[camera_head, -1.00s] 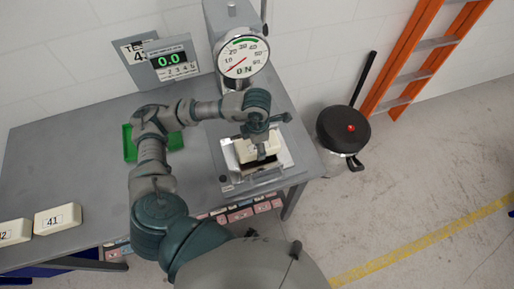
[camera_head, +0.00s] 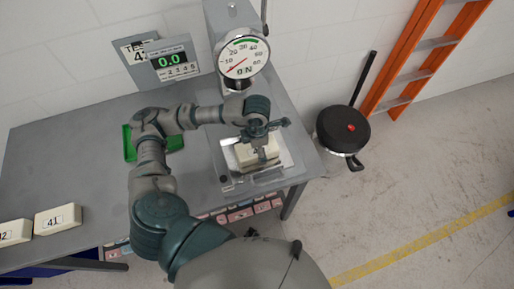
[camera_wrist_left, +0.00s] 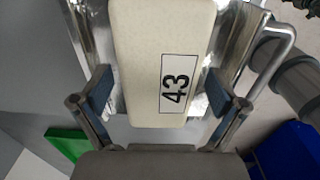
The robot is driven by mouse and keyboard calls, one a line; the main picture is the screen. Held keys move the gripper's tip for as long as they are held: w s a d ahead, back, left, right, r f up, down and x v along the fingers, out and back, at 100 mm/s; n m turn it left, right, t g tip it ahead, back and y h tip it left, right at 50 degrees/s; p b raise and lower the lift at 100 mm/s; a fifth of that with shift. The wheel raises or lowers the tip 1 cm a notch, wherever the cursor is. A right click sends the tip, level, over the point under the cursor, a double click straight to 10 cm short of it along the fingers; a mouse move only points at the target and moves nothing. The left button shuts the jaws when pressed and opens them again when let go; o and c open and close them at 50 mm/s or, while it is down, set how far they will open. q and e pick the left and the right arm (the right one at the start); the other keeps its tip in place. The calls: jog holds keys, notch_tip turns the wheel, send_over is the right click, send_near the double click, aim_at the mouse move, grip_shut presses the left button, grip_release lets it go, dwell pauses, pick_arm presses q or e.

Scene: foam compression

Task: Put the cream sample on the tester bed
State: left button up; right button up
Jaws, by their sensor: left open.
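The cream sample (camera_head: 244,155), a pale block, lies on the metal tester bed (camera_head: 286,161) under the dial tester. In the left wrist view the sample (camera_wrist_left: 140,50) shows a white label reading 43, with shiny metal on both sides of it. My left gripper (camera_wrist_left: 162,96) is open, with one blue-padded finger on either side of the sample and gaps visible beside it. In the head view my left gripper (camera_head: 263,150) is above the sample and hides part of it. My right gripper is not in view.
The tester dial (camera_head: 243,57) stands behind the bed, and a display (camera_head: 170,61) reads 0.0. A green tray (camera_head: 129,146) is left of the bed, partly behind my arm. Other cream blocks, one labelled 41 (camera_head: 57,219), lie at the table's left.

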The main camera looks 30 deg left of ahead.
pick_arm(q)
notch_tip(320, 180, up, 12)
jog(key=shift+f, duration=0.25)
dwell(0.5)
